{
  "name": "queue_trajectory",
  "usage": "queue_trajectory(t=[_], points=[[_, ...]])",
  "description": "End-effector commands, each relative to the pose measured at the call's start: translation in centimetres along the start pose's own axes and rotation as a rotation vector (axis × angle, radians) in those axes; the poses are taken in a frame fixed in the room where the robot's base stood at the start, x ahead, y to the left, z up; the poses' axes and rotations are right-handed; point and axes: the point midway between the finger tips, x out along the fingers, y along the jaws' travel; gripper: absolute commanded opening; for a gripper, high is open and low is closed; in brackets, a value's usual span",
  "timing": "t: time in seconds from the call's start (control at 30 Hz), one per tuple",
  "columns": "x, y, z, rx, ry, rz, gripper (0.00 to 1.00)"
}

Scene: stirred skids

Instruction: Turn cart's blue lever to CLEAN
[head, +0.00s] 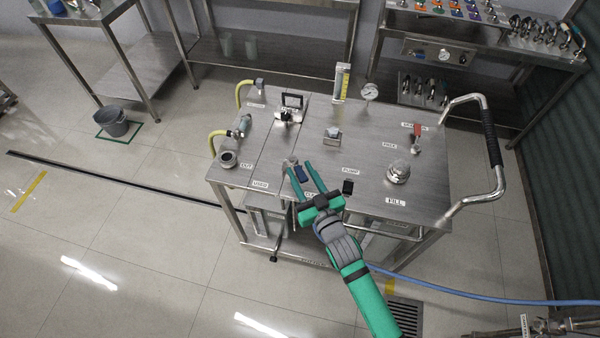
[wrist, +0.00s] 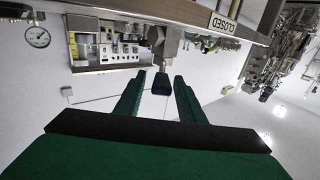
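The steel cart (head: 350,125) stands in the middle of the head view. The blue lever (head: 301,174) is on its near edge, on a round metal valve body. A USED label (head: 260,184) is left of it; another label nearby is partly hidden by my gripper. My green gripper (head: 303,169) is open over the lever, one finger on each side. In the wrist view the dark blue lever end (wrist: 161,84) shows between the spread fingers (wrist: 159,78), with visible gaps on both sides. I cannot tell how deep between the fingers it sits.
The cart top also carries a red lever (head: 416,133), a FILL cap (head: 398,173), a gauge (head: 370,92), a flow tube (head: 342,82) and yellow hoses on the left. A bent push handle (head: 490,140) is at right. A blue hose (head: 480,293) crosses the floor; open floor lies left.

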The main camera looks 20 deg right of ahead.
Motion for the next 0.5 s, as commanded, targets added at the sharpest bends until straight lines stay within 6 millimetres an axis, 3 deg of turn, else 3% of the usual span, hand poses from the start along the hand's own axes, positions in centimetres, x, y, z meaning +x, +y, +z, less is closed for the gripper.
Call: queue_trajectory(t=[0.33, 0.5], points=[[-0.1, -0.1, -0.1, 0.000, 0.003, -0.003, 0.39], [-1.5, -0.1, -0.2, -0.001, 0.004, -0.002, 0.39]])
